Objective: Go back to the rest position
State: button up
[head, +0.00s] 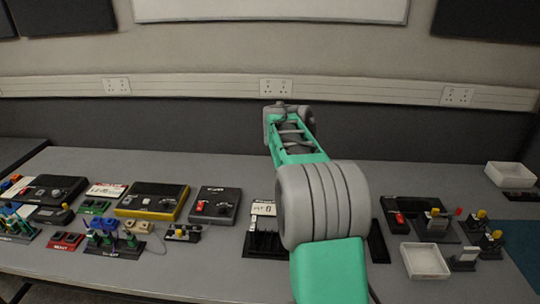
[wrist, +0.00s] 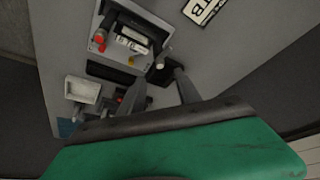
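My teal and grey arm (head: 320,195) reaches out over the middle of the table in the head view. My gripper (wrist: 160,78) shows in the wrist view as two dark fingers with a gap between them. It is open and nothing is seen held in it. Its fingers point towards the tabletop, over a small black block with a pale knob (wrist: 165,51). In the head view my gripper is hidden behind the arm.
The grey table (head: 200,262) carries many devices. A yellow-edged box (head: 152,200) and a black box with a red switch (head: 214,205) stand left of my arm. White trays (head: 425,260) (head: 510,174) stand on the right. A wall lies behind.

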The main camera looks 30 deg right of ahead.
jog(key=s+a+r+n+t, duration=0.15)
jog(key=a+n, duration=0.35)
jog(key=a, duration=0.7)
jog(key=s+a+f+n+y, duration=0.2)
jog(key=s+a+n, duration=0.3)
jog(key=a, duration=0.5)
jog(key=s+a+f+n+t+y, duration=0.1)
jog(key=s+a+f+n+y, duration=0.1)
jog(key=s+a+n, duration=0.4)
jog(key=s+a+f, duration=0.1)
jog(key=s+a, duration=0.3)
jog(key=a, duration=0.1)
